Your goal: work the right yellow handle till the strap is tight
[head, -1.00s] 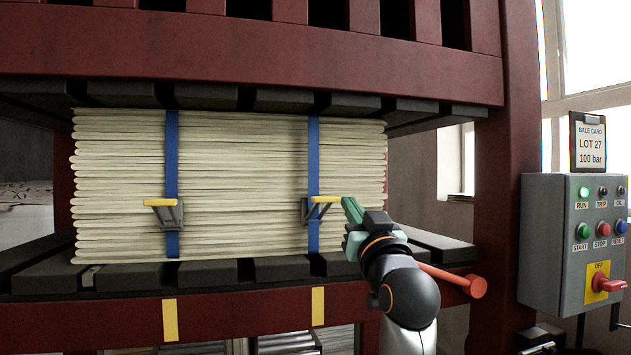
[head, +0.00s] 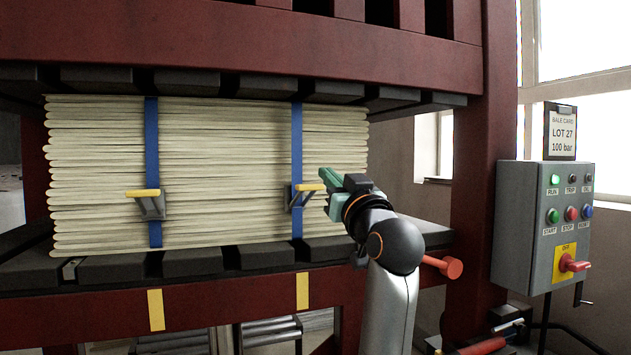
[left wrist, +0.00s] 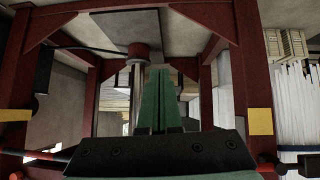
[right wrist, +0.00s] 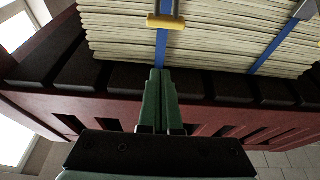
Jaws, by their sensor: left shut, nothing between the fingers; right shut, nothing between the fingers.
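The right yellow handle (head: 310,187) sits on a grey tensioner on the right blue strap (head: 297,130), which runs down the front of the pale layered bale (head: 220,150). My right gripper (head: 327,180) is shut and empty, its fingertips close to the right end of that handle. I cannot tell whether they touch in the head view. In the right wrist view, the shut fingers (right wrist: 158,75) are apart from the yellow handle (right wrist: 166,22). My left gripper (left wrist: 158,75) is shut and empty in its wrist view, and it is outside the head view.
A left yellow handle (head: 143,193) sits on the left blue strap (head: 152,120). Dark slats (head: 195,262) lie below the bale, and a red press frame (head: 480,180) surrounds it. A red-ended bar (head: 450,267) sticks out at lower right. A grey control box (head: 540,230) stands farther right.

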